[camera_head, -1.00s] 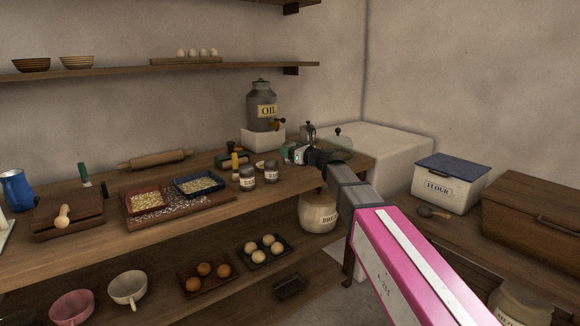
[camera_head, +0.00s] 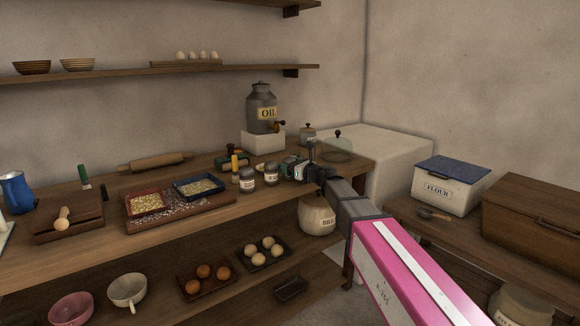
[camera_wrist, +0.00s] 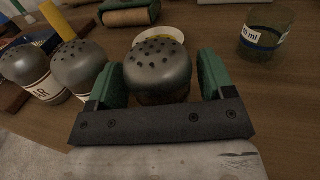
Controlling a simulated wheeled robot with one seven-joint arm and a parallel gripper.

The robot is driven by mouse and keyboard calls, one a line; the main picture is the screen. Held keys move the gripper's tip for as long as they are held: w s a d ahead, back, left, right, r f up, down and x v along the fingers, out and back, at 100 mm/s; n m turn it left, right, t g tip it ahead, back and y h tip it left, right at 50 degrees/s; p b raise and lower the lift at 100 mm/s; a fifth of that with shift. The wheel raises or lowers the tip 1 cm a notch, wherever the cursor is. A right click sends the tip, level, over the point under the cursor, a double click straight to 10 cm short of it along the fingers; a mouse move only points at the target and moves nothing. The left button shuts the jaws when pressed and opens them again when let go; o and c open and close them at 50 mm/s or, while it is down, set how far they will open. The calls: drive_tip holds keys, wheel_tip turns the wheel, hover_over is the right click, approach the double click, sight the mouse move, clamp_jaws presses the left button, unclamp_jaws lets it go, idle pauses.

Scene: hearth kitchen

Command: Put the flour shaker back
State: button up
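The flour shaker, a grey one with a perforated domed top (camera_wrist: 158,72), stands upright between the green fingers of my gripper (camera_wrist: 162,85) in the wrist view. The fingers flank it closely and look shut on it. Its label is hidden there. In the head view the shaker (camera_head: 299,172) is at my gripper (camera_head: 305,165), low over the counter or on it; I cannot tell which. Two similar labelled shakers stand in a row to its left, one at the far left (camera_head: 247,180) and one nearer (camera_head: 271,175). They also show in the wrist view (camera_wrist: 28,72) (camera_wrist: 80,68).
A glass measuring cup (camera_wrist: 266,35) stands to the right, and a pale dish (camera_wrist: 160,34) lies just behind. A tray with two boxes (camera_head: 215,203) lies left. A glass dome (camera_head: 337,147) stands right.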

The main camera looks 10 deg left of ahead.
drive_tip(key=shift+o, duration=0.3)
drive_tip(key=shift+r, duration=0.1)
drive_tip(key=shift+s+d, duration=0.1)
drive_tip(key=shift+d, duration=0.05)
drive_tip(key=v, duration=1.2)
drive_tip(key=s+d+f+n+g+h, duration=0.25)
drive_tip(key=d+f+n, duration=0.35)
drive_tip(key=f, duration=0.3)
drive_tip(key=s+d+f+n+g+h, duration=0.1)
drive_tip(key=s+d+f+n+h, duration=0.4)
drive_tip(key=f, duration=0.5)
drive_tip(key=s+d+f+n+g+h, duration=0.2)
drive_tip(key=s+d+f+n+h, duration=0.2)
drive_tip(key=d, duration=0.7)
drive_tip(key=s+d+f+n+g+h, duration=0.2)
drive_tip(key=s+d+f+n+h, duration=0.2)
drive_tip(key=s+d+f+n, duration=0.3)
drive_tip(key=d+f+n, duration=0.1)
drive_tip(key=d+f, duration=0.1)
drive_tip(key=d, duration=0.2)
drive_tip(key=shift+s+d+f+g, duration=0.25)
drive_tip(key=shift+f+g, duration=0.1)
drive_tip(key=shift+f, duration=0.05)
drive_tip(key=shift+h, duration=0.25)
